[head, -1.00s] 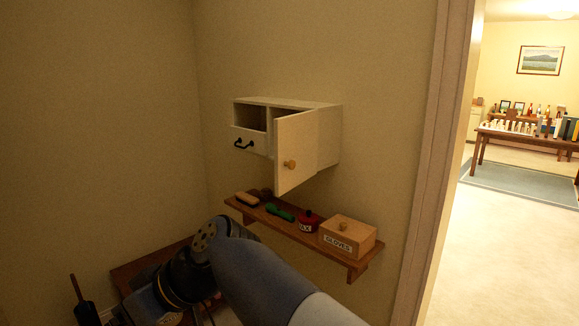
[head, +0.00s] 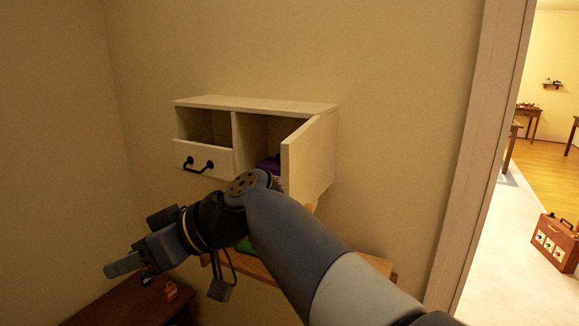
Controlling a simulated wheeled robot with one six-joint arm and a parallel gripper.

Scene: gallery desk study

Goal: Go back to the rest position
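My gripper (head: 128,268) is at the lower left of the head view, in front of the wall shelf and above a dark wooden surface. Its fingers are seen from the side, so I cannot tell whether they are open or shut. My arm reaches in from the lower right. A white wall cabinet (head: 255,104) hangs above and behind the arm. Its right door (head: 310,155) stands open, and a dark purple thing (head: 268,164) shows inside. On the left is a drawer front (head: 204,160) with a black handle, below an open compartment.
A wooden wall shelf (head: 372,262) runs behind my arm, which hides most of it; a bit of green shows there. A dark wooden surface (head: 115,303) lies below my gripper. A doorway on the right opens to a lit room with a reddish-brown case (head: 555,243) on the floor.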

